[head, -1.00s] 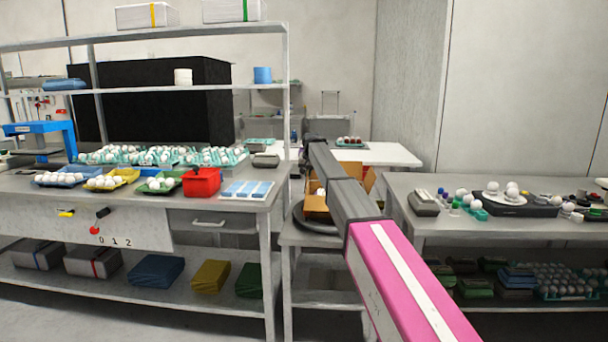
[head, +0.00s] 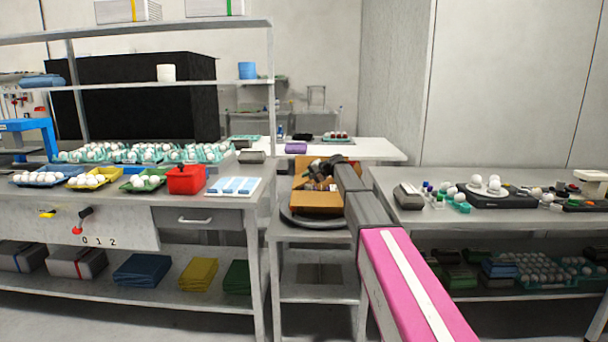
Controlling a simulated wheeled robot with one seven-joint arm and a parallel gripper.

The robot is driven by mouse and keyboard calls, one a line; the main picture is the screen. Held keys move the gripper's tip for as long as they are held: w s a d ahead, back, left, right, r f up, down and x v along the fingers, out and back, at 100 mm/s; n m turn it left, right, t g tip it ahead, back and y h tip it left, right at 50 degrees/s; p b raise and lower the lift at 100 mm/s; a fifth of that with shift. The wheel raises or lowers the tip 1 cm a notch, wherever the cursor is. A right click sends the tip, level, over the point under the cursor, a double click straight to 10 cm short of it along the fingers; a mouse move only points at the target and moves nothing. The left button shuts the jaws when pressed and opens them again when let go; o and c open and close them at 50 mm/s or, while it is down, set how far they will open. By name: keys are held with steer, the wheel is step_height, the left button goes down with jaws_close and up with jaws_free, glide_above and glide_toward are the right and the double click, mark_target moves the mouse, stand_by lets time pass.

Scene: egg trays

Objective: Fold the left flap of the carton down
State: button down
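The brown cardboard carton (head: 316,202) sits on a dark round turntable (head: 312,222) on the small grey stand between the two benches. Its front wall faces me. My gripper (head: 318,180) is dark and small, low over or inside the carton's opening, reaching in from the right. Its fingers are too small and too mixed with the arm to tell open from shut. A carton panel shows behind the gripper. The left flap and the carton's contents cannot be made out clearly, and my arm covers the carton's right side.
The left bench holds egg trays, a red bin (head: 186,180) and a blue-and-white tray (head: 233,187) near its right edge. The right bench carries a grey box (head: 409,196) at its left edge, close to my arm. A white table (head: 350,149) stands behind.

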steer(key=shift+d+f+m+y, duration=0.2)
steer(key=shift+f+y, duration=0.25)
steer(key=shift+y, duration=0.15)
steer(key=shift+d+f+m+y, duration=0.2)
steer(key=shift+f+y, duration=0.2)
steer(key=shift+y, duration=0.2)
steer(key=c, duration=1.3)
jaws_free()
steer(key=shift+c, duration=0.2)
steer(key=shift+r, duration=0.35)
steer(key=r, duration=0.4)
steer(key=shift+s+a, duration=0.35)
steer(key=shift+s, duration=0.05)
steer(key=s+a+r, duration=0.6)
steer(key=s+a, duration=0.1)
steer(key=a, duration=0.1)
